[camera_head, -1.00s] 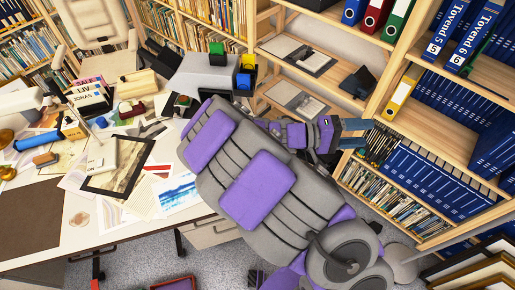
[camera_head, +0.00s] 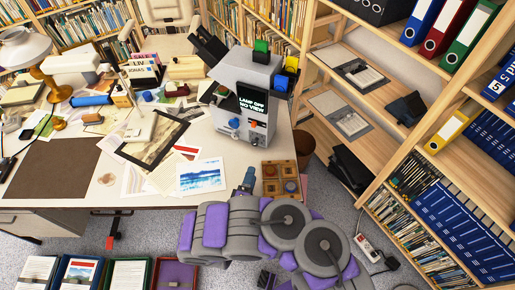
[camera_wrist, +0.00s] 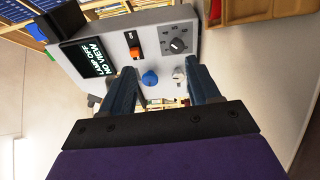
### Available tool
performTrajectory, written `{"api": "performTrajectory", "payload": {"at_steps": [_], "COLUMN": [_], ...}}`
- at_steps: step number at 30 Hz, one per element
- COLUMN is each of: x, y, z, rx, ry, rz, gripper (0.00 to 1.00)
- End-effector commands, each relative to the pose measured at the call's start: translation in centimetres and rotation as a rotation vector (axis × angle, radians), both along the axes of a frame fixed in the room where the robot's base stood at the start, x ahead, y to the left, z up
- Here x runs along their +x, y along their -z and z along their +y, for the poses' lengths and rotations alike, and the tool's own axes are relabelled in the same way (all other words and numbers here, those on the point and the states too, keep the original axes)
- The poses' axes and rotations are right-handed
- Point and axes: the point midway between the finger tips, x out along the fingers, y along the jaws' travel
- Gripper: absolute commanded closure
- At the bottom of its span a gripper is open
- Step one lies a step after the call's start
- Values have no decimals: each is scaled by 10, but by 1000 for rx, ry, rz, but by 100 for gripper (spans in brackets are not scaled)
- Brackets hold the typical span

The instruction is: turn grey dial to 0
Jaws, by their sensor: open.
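A grey box (camera_head: 256,80) with a dark screen reading "LAMP OFF NO VIEW" stands on the right end of the desk. In the wrist view its front panel (camera_wrist: 118,42) carries a dark grey dial (camera_wrist: 177,45) with marks around it, an orange switch (camera_wrist: 136,50), a blue knob (camera_wrist: 150,78) and a small pale grey knob (camera_wrist: 179,73). In the head view my gripper (camera_head: 246,181) is below the box, near the desk's front edge.
Green, yellow and blue blocks (camera_head: 261,52) sit on and beside the box's top. A wooden tray with round pieces (camera_head: 281,189) lies in front of it. Prints and papers (camera_head: 201,175) cover the desk to the left. A bookshelf (camera_head: 390,95) stands at right.

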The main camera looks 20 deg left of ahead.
Motion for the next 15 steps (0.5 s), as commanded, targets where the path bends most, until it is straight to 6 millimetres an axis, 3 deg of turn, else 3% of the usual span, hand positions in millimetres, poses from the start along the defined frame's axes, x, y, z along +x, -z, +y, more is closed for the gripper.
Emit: {"api": "performTrajectory", "payload": {"at_steps": [3,6,11,15], "x": [-20,-23,-5,21], "y": [20,26,26,27], "z": [16,19,20,21], "rx": [19,26,31,33], "ry": [-61,-77,-74,-71], "rz": [39,48,47,49], "gripper": [39,39,39,39]}}
